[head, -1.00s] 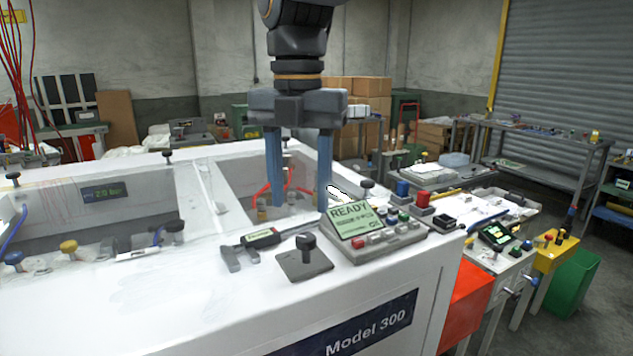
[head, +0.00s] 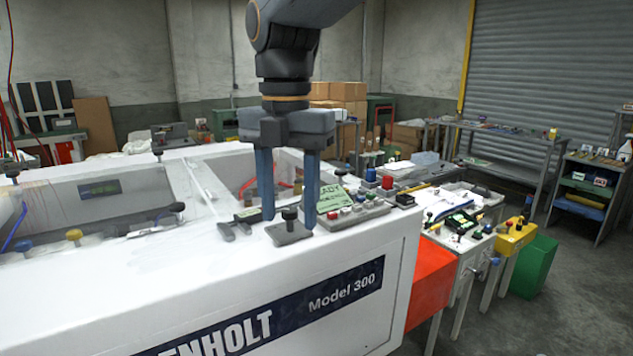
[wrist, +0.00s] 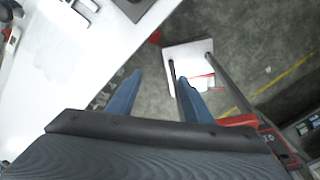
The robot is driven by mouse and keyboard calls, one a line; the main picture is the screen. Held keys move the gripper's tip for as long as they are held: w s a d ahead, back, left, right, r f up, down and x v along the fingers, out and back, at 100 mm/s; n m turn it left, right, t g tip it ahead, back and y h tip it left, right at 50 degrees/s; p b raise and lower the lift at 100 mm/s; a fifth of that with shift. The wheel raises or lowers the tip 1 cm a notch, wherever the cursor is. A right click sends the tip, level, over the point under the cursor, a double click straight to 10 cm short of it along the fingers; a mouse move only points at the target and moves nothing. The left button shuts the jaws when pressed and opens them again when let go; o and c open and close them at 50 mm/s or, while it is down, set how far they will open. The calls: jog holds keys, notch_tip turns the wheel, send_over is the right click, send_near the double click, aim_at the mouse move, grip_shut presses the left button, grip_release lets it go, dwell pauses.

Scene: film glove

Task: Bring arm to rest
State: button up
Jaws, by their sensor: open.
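My gripper (head: 288,220) hangs from the top of the head view with its two blue fingers pointing down, open and with nothing held between them. In the head view it overlaps the white machine's (head: 150,290) top, with the joystick plate (head: 288,235) showing between the fingers. In the wrist view the open fingers (wrist: 155,95) show over the grey floor, past the machine's white edge (wrist: 60,95). How high the fingers are above the machine cannot be told.
The control box with a green screen (head: 340,205) is partly hidden behind the right finger. A caliper (head: 240,220) lies left of the joystick plate. A cluttered bench (head: 470,215), a yellow box (head: 515,237) and a green bin (head: 533,265) stand to the right. Grey floor (head: 585,300) is clear at right.

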jog(key=s+d+f+m+b, duration=0.1)
jog(key=d+f+m+b, duration=0.1)
jog(key=d+f+m, duration=0.9)
jog(key=s+d+f+m+t+b, duration=0.1)
jog(key=s+d+f+m+b, duration=0.1)
jog(key=d+f+m, duration=1)
notch_tip(320, 180, down, 7)
jog(key=m+b, duration=0.1)
jog(key=m, duration=0.7)
jog(key=shift+d+f+m+b, duration=0.2)
jog(key=shift+m+b, duration=0.1)
